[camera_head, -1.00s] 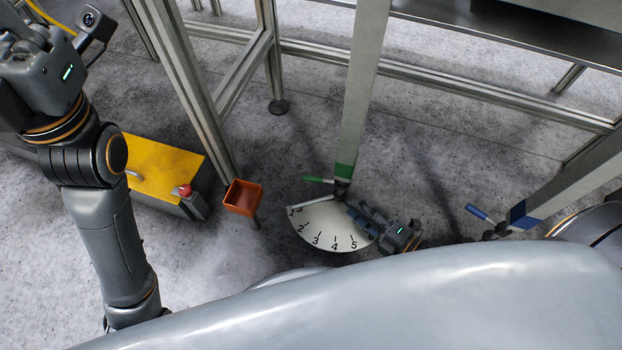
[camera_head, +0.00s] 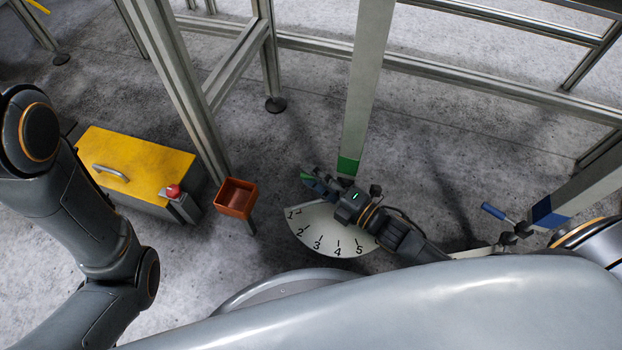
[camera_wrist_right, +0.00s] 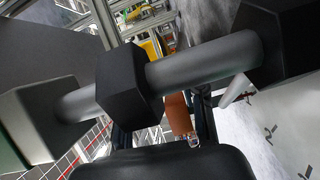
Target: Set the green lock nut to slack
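The green-banded post (camera_head: 348,164) stands at the middle of the head view. The green lever (camera_head: 305,176) at its foot shows only as a small green bit beside my right gripper (camera_head: 312,182), which hides the rest of it. In the right wrist view black hexagonal pieces (camera_wrist_right: 132,84) on a grey rod (camera_wrist_right: 205,62) fill the foreground. Behind them the dark fingers of my right gripper (camera_wrist_right: 163,125) stand apart, with background showing between them. Whether they touch the lever I cannot tell. My left arm shows at the left, its gripper out of frame.
A white numbered dial (camera_head: 330,238) lies below my right gripper. An orange bin (camera_head: 236,198) and a yellow-topped box (camera_head: 135,165) with a red button stand left. A blue lever (camera_head: 495,212) and blue-banded post (camera_head: 548,212) are right. Floor is open between the posts.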

